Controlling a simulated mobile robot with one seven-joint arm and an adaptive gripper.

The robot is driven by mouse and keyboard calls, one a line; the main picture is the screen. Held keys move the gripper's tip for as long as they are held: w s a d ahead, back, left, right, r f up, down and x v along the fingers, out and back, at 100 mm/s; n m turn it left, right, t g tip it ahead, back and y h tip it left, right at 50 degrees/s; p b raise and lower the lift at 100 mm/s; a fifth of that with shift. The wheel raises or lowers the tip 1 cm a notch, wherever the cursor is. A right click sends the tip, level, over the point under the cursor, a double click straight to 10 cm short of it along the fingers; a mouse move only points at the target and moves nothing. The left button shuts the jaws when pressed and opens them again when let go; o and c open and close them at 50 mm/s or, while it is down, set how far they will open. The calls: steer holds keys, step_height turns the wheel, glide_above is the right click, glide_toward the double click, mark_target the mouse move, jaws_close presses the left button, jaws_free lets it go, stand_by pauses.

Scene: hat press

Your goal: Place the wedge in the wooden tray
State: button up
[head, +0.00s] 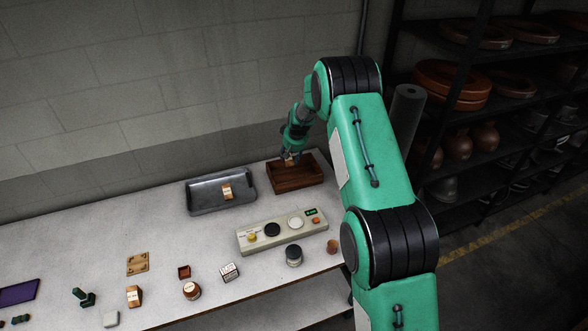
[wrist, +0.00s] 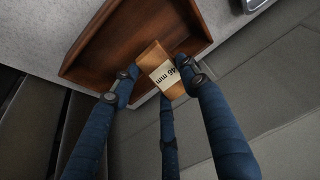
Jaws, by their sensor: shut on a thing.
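The wedge (wrist: 163,73) is a light wooden block with a white label reading "46 mm". My gripper (wrist: 157,75) is shut on it in the wrist view, with a finger on each side. In the head view my gripper (head: 290,156) is at the back of the wooden tray (head: 296,178), with the small wedge hard to make out. The brown tray also shows in the wrist view (wrist: 110,50), where the wedge overlaps its rim. I cannot tell how high the wedge is above the tray. The visible tray floor is empty.
A grey tray (head: 205,197) holding a similar labelled block (head: 227,191) stands left of the wooden tray. A beige control panel (head: 262,238) lies in front. Several small objects, including another labelled block (head: 134,296), are spread at the front left. A wall is behind.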

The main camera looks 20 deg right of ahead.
steer(key=shift+f, duration=3.1)
steer(key=shift+f, duration=0.1)
steer(key=shift+f, duration=1.8)
steer(key=shift+f, duration=0.15)
steer(key=o, duration=1.2)
steer(key=shift+c, duration=0.2)
steer(key=shift+s+r, duration=0.1)
steer(key=shift+r, duration=0.45)
steer(key=v, duration=1.1)
